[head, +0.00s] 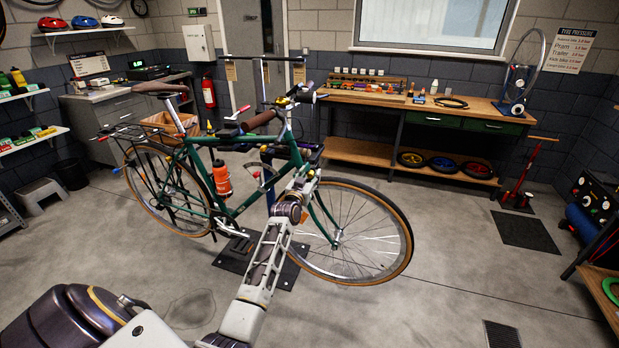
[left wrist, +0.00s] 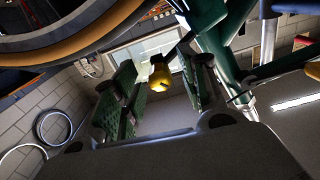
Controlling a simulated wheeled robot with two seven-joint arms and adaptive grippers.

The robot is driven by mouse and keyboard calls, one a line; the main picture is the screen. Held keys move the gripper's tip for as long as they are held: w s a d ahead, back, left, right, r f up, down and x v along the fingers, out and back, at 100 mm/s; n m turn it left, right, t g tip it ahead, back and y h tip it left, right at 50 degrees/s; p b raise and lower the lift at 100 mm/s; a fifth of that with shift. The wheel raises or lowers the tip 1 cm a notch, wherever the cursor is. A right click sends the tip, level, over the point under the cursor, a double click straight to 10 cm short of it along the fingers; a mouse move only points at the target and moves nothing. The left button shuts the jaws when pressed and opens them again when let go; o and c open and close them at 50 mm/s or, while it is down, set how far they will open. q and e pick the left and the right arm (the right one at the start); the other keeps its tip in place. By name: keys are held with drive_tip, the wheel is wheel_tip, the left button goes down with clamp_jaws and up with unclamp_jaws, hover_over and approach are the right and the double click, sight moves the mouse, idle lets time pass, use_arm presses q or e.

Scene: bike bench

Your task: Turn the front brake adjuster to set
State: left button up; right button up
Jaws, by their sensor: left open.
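In the left wrist view, a small yellow knob (left wrist: 160,75) on a dark mount, apparently the front brake adjuster, shows between my fingers. My left gripper (left wrist: 159,92) is open, with one green padded finger on each side of the knob. I see a gap on both sides; contact cannot be told. In the head view my left gripper (head: 304,181) is at the top of the front wheel by the fork, and the adjuster cannot be made out there. My right gripper is not in view.
The front wheel (head: 408,245) is right beside my left gripper, and its tyre (left wrist: 75,45) crosses the upper left of the wrist view. The green frame tube (left wrist: 212,45) is close on the right. A workbench (head: 470,112) stands behind.

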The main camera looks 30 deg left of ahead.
use_arm(q)
drive_tip(key=c, duration=0.8)
clamp_jaws()
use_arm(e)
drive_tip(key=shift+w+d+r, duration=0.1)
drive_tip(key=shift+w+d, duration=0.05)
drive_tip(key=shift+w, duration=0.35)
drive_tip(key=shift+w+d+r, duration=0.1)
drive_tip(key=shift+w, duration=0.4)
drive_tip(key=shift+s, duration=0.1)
